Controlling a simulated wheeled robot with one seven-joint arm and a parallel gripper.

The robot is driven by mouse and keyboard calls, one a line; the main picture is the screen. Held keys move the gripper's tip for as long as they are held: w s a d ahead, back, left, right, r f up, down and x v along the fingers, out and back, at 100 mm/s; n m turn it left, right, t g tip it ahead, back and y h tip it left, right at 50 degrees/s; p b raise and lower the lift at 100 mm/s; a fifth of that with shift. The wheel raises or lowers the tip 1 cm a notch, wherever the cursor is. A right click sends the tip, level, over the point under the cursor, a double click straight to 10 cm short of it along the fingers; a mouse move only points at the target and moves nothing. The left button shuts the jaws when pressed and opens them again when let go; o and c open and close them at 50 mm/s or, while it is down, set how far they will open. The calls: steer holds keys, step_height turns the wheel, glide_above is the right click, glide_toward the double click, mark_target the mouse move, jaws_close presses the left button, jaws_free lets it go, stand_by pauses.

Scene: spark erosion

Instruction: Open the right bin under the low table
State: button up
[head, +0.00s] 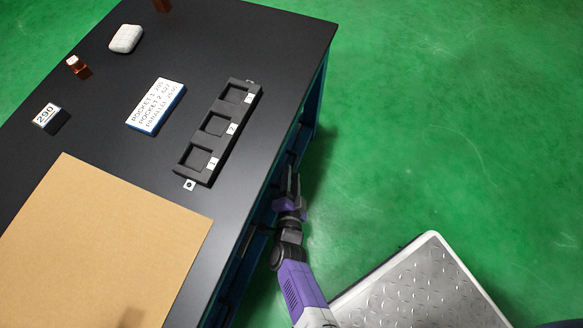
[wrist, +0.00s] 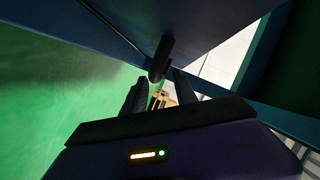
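The low table (head: 235,45) has a black top and a blue frame, seen from above in the head view. My gripper (head: 290,180) is beside its right side, below the top's edge. In the wrist view my gripper (wrist: 161,76) has its two dark fingers apart. A dark bar-like handle (wrist: 166,52) on a dark blue panel (wrist: 205,22) lies at the gap between the fingertips. I cannot tell whether a finger touches it. The bins' fronts are mostly hidden under the tabletop, and which bin this panel belongs to is unclear.
On the tabletop are a black three-pocket tray (head: 217,125), a label block (head: 156,106), a small 290 sign (head: 47,117), a white lump (head: 126,39) and a brown board (head: 95,245). Green floor (head: 450,110) right of the table is clear. A metal-plated platform (head: 420,290) is at lower right.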

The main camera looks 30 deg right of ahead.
steer(key=shift+b+x, duration=0.45)
steer(key=shift+x, duration=1.15)
jaws_close()
